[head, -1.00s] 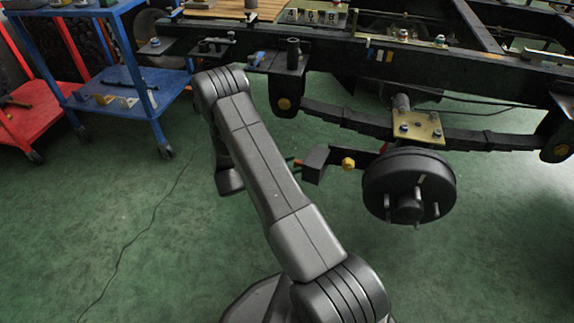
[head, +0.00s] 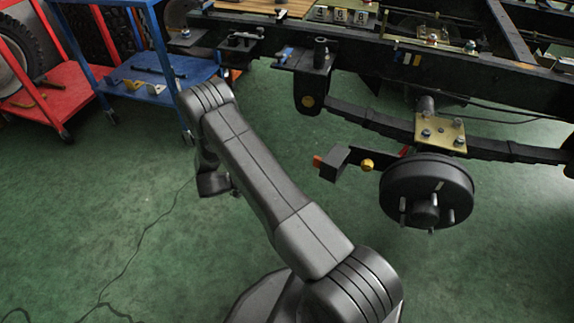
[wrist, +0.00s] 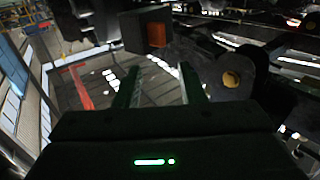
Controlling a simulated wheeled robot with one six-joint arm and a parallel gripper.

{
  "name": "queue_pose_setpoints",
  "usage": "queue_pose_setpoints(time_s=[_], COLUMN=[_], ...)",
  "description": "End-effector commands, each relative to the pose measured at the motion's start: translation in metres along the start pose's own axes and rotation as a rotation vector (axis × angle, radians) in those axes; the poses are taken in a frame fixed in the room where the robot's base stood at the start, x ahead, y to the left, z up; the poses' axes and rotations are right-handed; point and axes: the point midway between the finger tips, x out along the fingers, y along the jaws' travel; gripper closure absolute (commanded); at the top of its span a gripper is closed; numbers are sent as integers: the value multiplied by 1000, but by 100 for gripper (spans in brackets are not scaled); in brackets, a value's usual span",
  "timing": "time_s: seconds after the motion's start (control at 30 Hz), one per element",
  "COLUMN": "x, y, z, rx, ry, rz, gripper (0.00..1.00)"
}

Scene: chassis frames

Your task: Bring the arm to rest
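My arm (head: 262,172) is bent in the head view, rising from the lower right to an elbow at the upper left, with its wrist (head: 213,183) hanging below the elbow. My gripper is mostly hidden behind the arm in the head view. In the wrist view my gripper (wrist: 158,88) shows two fingers apart, with nothing between them. A dark block with an orange face (wrist: 157,35) is beyond the fingertips, apart from them as far as I can tell. What seems the same block (head: 336,163) is right of my arm in the head view.
A black chassis frame (head: 455,77) with a leaf spring and a brake drum (head: 427,190) stands at the right. A blue cart (head: 152,92) and a red cart (head: 52,105) stand at the upper left. Green floor (head: 90,200) is clear at the left, apart from a thin cable (head: 150,232).

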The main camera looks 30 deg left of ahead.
Motion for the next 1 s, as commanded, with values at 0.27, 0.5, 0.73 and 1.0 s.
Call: queue_pose_setpoints(time_s=[0.27, 0.5, 0.73, 1.0], x=[-8, -6, 22, 75], y=[0, 0, 0, 0], z=[0, 0, 1, 2], rx=[-1, -1, 1, 3], ry=[0, 0, 0, -1], rz=[0, 1, 6, 10], gripper=[64, 64, 64, 64])
